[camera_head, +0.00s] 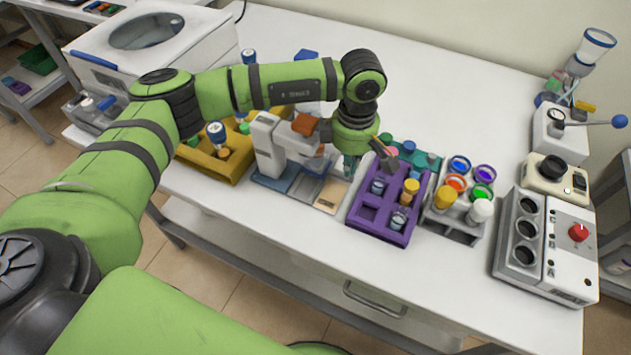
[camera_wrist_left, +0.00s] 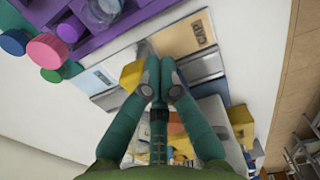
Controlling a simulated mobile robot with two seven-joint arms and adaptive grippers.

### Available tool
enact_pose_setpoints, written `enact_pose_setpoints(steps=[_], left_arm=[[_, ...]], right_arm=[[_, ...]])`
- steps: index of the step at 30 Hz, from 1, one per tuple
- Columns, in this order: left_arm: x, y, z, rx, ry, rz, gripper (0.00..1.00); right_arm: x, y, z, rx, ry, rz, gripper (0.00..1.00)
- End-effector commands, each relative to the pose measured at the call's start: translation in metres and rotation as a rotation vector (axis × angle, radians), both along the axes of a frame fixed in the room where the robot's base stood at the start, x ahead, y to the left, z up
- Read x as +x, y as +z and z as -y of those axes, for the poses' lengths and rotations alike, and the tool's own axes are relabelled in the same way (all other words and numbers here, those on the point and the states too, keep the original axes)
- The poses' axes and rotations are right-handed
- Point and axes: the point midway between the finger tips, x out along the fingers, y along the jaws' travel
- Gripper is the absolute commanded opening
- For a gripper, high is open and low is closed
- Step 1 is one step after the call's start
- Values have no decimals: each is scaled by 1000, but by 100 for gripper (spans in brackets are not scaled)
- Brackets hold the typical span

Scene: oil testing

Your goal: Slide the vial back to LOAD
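My left gripper (camera_head: 349,170) points down over the right part of the slide station, close to the tan pad (camera_head: 331,194). In the left wrist view its two teal fingers (camera_wrist_left: 160,62) meet at the tips, and I see nothing clearly between them. The tan pad there reads CAP (camera_wrist_left: 192,34) and lies just past the fingertips. A yellow piece (camera_wrist_left: 132,76) sits right beside the fingers; I cannot tell whether it is the vial's cap. The station's blue plate (camera_head: 272,180) is at its left end. No LOAD lettering is readable. My right gripper is not in view.
A purple rack (camera_head: 372,229) with capped vials stands close right of the gripper. A grey rack (camera_head: 457,230) with coloured caps is beyond it. A yellow rack (camera_head: 232,171) stands left of the white machine (camera_head: 267,140). Bare table lies along the front edge.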

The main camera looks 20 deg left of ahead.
Motion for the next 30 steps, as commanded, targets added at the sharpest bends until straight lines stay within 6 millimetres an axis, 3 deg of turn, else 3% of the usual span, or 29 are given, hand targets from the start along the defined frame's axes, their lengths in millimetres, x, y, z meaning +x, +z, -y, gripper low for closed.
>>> enact_pose_setpoints(steps=[19,30], left_arm=[[11,0,1,-1,0,1,0],[29,-2,1,-1,0,1,0]], right_arm=[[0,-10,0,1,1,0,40],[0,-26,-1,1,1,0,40]])
